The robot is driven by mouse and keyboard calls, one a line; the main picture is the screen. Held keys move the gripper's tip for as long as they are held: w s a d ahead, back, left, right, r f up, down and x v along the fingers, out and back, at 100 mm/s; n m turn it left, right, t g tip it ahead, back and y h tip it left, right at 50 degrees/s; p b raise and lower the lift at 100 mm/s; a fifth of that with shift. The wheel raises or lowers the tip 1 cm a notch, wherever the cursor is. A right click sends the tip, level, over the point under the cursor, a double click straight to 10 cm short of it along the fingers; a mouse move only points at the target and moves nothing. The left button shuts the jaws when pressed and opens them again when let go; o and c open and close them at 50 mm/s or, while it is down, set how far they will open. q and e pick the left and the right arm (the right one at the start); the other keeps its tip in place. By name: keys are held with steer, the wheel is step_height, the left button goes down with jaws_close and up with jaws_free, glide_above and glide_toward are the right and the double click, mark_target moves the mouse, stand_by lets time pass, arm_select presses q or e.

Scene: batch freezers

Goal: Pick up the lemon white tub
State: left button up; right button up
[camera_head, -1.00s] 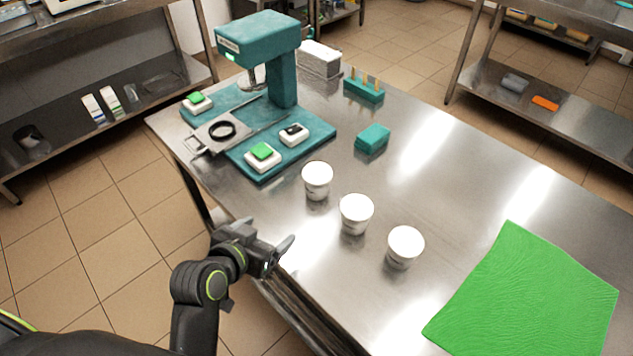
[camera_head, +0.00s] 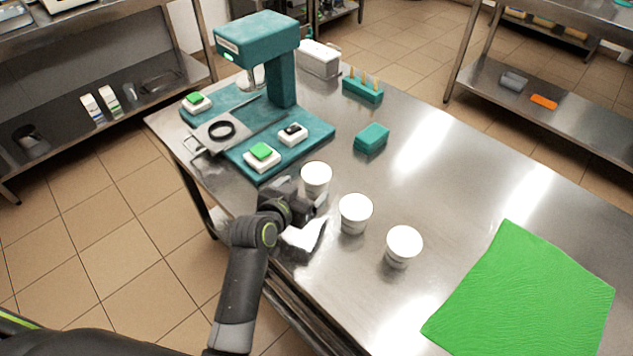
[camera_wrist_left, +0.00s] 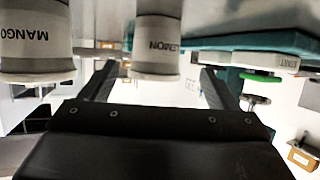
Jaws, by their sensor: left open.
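The lemon white tub (camera_head: 316,177) stands upright on the steel table, the leftmost in a row of three white tubs in the head view. In the left wrist view the lemon tub (camera_wrist_left: 158,40) shows its LEMON label, between the two open fingers. My left gripper (camera_head: 306,198) is open, low at the table's near edge, just in front of this tub. I cannot tell whether the fingers touch it. In the left wrist view my left gripper (camera_wrist_left: 158,85) holds nothing. The right gripper is out of view.
The mango tub (camera_head: 355,213) stands close to the right, and it also shows in the left wrist view (camera_wrist_left: 35,40). A third white tub (camera_head: 403,246) is further right. A teal machine (camera_head: 282,75) with buttons stands behind left. A green cloth (camera_head: 525,295) lies at right.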

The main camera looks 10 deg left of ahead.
mark_target(310, 187)
arm_select(q)
steer(key=shift+d+p+x, duration=0.1)
steer(key=shift+p+x, duration=0.05)
steer(key=shift+x, duration=1.2)
steer(key=shift+d+p+x, duration=0.15)
steer(key=shift+x, duration=1.2)
steer(key=shift+s, duration=0.1)
jaws_close()
